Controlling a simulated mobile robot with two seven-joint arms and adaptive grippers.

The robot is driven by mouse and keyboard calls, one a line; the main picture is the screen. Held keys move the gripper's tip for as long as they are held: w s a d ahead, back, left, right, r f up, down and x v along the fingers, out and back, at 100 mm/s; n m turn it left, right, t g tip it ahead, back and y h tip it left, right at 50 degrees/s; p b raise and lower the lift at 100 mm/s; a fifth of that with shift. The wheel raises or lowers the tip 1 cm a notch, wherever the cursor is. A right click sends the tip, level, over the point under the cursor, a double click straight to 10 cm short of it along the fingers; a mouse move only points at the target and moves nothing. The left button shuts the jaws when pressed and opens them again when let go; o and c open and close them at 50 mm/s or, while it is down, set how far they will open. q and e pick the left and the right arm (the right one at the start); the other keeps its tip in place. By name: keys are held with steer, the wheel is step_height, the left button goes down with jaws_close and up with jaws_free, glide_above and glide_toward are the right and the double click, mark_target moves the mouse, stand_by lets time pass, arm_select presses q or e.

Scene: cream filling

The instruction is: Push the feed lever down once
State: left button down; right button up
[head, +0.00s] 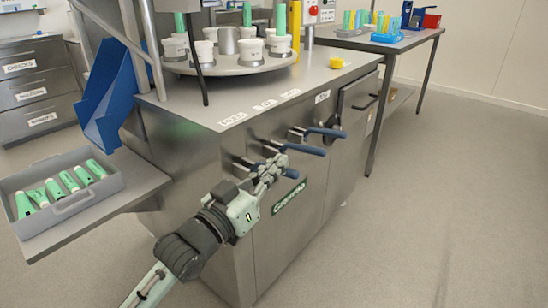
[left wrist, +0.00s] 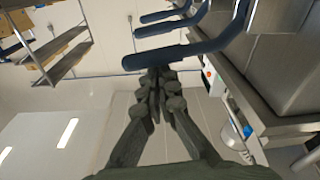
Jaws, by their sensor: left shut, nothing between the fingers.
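Three levers with blue handles stick out from the front of the steel filling machine (head: 290,215). The nearest lever (head: 290,172), the middle lever (head: 308,150) and the farthest lever (head: 327,132) are at similar heights. I cannot read which is the feed lever. My left gripper (head: 276,166) is shut and empty, right at the nearest lever and partly covering it. In the left wrist view, the closed fingertips (left wrist: 157,76) meet the edge of the nearest blue handle (left wrist: 185,55); I cannot tell whether they touch. My right gripper is not in view.
A turntable (head: 228,68) with white cups and green tubes stands on the machine. A grey tray (head: 75,205) of green tubes and a blue chute (head: 105,105) are at the left. A side table (head: 390,44) stands behind. The floor at the right is clear.

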arm_select(q)
steer(key=shift+f, duration=0.1)
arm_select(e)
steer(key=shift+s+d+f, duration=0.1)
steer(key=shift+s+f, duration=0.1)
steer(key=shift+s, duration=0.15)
arm_select(q)
steer(key=shift+s, duration=0.1)
step_height(320, 180, down, 9)
steer(key=d+m+g+h, duration=0.1)
steer(key=m, duration=1)
steer(key=shift+s+d+f+m+g, duration=0.2)
steer(key=shift+s+m+g, duration=0.1)
steer(key=shift+s, duration=0.15)
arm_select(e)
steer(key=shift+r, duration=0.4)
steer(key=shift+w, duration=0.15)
arm_select(q)
steer(key=shift+r, duration=0.1)
